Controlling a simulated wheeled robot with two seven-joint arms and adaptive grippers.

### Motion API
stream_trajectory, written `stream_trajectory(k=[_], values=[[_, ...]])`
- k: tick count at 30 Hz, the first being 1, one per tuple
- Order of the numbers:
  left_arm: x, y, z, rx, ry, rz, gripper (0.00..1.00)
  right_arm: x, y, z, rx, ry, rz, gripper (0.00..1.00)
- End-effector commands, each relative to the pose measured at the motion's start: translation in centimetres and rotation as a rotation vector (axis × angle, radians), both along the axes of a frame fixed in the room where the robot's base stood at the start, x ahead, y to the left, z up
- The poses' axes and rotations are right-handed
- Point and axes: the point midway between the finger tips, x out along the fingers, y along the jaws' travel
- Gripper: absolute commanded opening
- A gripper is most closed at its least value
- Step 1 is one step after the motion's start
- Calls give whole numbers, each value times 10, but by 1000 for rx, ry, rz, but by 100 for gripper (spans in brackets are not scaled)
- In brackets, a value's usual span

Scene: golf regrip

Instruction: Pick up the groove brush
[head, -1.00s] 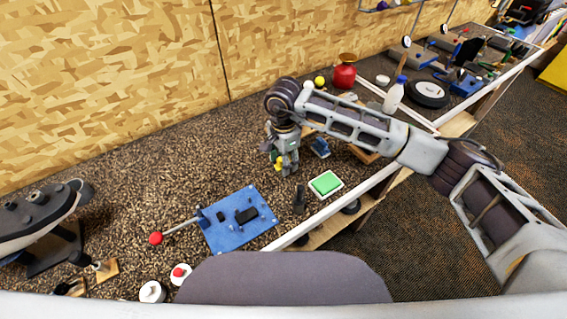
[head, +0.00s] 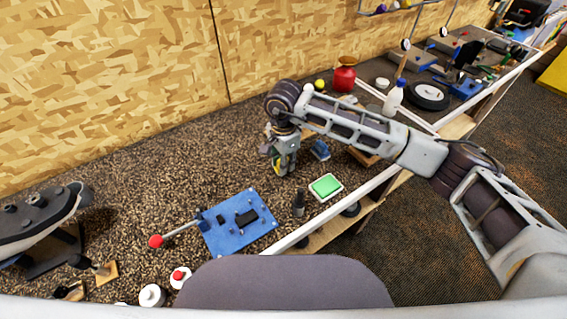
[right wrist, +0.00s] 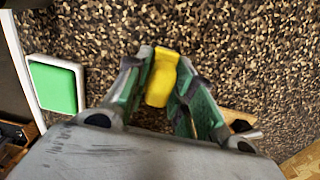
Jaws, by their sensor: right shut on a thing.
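My right gripper (head: 281,170) is low over the near bench, left of the green-topped square. Its fingers are closed on a yellow piece, which I take to be the groove brush (right wrist: 162,78). In the right wrist view the yellow piece sits between the two green-padded fingertips (right wrist: 160,88). Most of it is hidden by the fingers in the head view, and I cannot tell whether it still touches the bench. My left gripper is not in view.
A green-topped white square (head: 325,187) and a dark upright cylinder (head: 299,204) stand near the front edge. A blue plate with a red-knobbed lever (head: 238,222) lies left. A blue item (head: 320,150), white bottle (head: 393,98) and red vase (head: 343,75) stand beyond.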

Motion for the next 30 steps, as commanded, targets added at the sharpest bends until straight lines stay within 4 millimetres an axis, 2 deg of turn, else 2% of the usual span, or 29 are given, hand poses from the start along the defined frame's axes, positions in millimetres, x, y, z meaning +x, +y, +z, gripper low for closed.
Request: stream_trajectory(k=[8,21,30], values=[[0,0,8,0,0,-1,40,1,0,26,1,-3,1,2],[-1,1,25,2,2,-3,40,1,0,87,0,-2,0,2],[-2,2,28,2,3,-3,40,0,0,99,0,0,0,2]])
